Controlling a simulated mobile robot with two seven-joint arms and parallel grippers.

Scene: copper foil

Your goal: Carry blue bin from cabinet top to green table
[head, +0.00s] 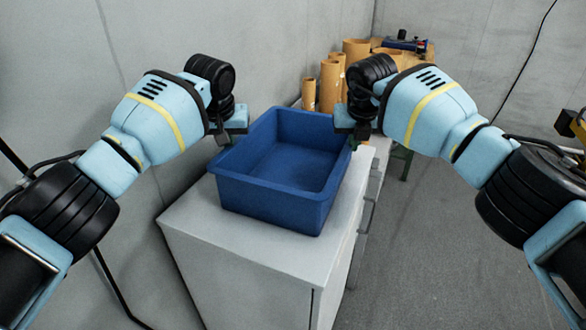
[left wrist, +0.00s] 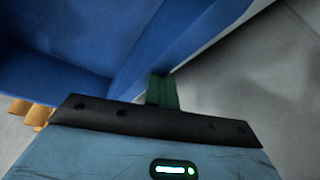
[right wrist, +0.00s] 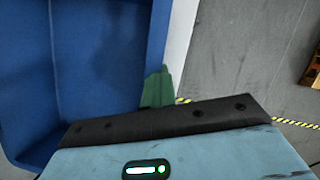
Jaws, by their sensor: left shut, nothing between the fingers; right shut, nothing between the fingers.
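The blue bin (head: 280,190) stands upright on the light grey cabinet top (head: 190,222) and looks empty inside. My left gripper (head: 222,138) is shut and empty at the bin's left wall. Its green fingertips (left wrist: 162,92) show close against the blue wall in the left wrist view. My right gripper (head: 355,140) is shut and empty at the bin's right wall. Its green fingertips (right wrist: 157,88) lie beside the bin's outer side in the right wrist view. I cannot tell whether either gripper touches the bin. A green table top is not clearly visible.
Several cardboard tubes (head: 329,85) stand behind the bin. Behind my right gripper, a surface with boxes and tools (head: 405,46) has a dark green leg (head: 407,165) below. A grey wall (head: 50,60) is close on the left. The grey floor (head: 440,250) at right is open.

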